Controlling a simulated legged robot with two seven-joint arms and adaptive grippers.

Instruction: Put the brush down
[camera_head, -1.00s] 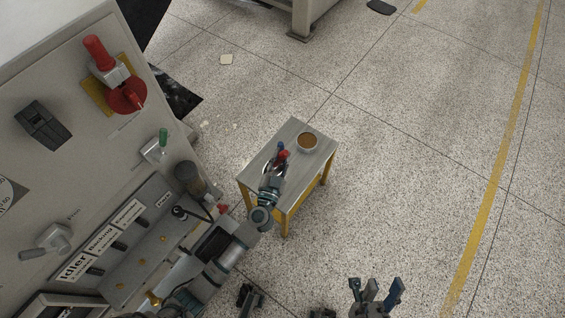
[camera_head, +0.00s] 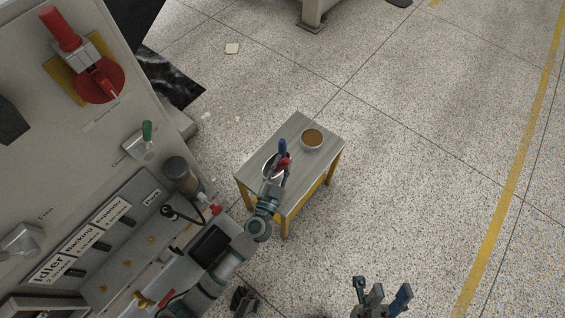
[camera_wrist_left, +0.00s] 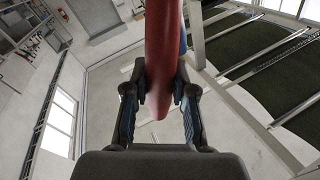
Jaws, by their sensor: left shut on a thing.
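The brush has a red handle (camera_head: 284,163), which shows between the fingers of my left gripper (camera_head: 276,172). In the left wrist view the red handle (camera_wrist_left: 163,60) runs between the shut fingers of the left gripper (camera_wrist_left: 160,95), with some blue behind it. The left gripper is over the near left part of a small table (camera_head: 300,185). The brush's far end is hidden, and I cannot tell whether it touches anything. My right gripper (camera_head: 382,298) is open and empty at the bottom edge, over the floor.
A cup of brown content (camera_head: 312,139) stands on the table's right side. A pale round dish (camera_head: 268,164) is partly hidden beside my left gripper. A machine panel (camera_head: 50,150) with levers and labels fills the left. The floor to the right is clear.

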